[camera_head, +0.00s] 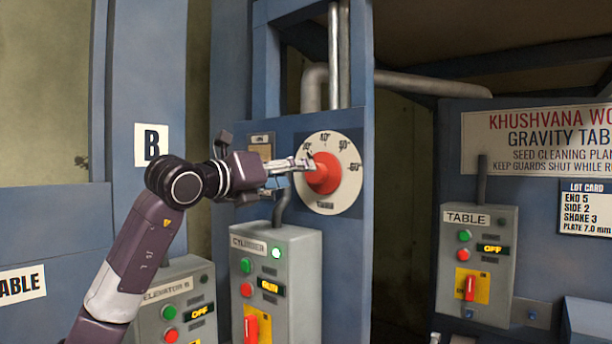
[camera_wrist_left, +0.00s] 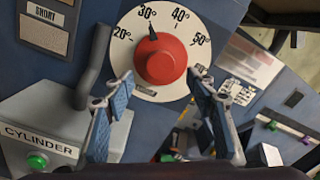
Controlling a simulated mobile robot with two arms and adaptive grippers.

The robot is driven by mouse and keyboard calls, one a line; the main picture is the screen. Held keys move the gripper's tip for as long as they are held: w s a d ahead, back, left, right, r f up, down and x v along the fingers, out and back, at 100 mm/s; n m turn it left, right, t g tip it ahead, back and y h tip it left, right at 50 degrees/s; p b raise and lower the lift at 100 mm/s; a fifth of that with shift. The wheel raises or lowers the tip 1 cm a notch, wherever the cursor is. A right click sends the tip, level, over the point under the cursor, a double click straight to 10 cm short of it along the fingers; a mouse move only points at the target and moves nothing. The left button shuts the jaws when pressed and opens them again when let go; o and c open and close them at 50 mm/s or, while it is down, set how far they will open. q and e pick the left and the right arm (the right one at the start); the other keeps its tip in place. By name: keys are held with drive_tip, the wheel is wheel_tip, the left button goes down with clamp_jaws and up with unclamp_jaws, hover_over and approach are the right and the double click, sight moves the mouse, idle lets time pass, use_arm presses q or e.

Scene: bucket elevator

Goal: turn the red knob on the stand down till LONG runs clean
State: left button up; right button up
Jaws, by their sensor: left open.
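The red knob (camera_head: 325,175) sits on a round cream dial (camera_head: 350,190) on a blue stand; it also shows in the left wrist view (camera_wrist_left: 160,62). Its dark pointer is close to the 30° mark. My left gripper (camera_head: 300,165) is at the knob in the head view. In the left wrist view its two fingers (camera_wrist_left: 160,82) are apart, one on each side of the knob's lower part. I cannot tell whether they touch it. A plate reading SHORT (camera_wrist_left: 45,14) is at the wrist view's upper left. No LONG label is legible. My right gripper is out of view.
The CYLINDER box (camera_head: 285,255) stands below the dial with a lit green light and a conduit rising close to my gripper. An ELEVATOR B box (camera_head: 150,320) is lower left. The TABLE box (camera_head: 490,250), showing OFF, is at the right.

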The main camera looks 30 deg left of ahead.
use_arm(q)
drive_tip(key=s, duration=0.6)
drive_tip(key=shift+a, duration=0.2)
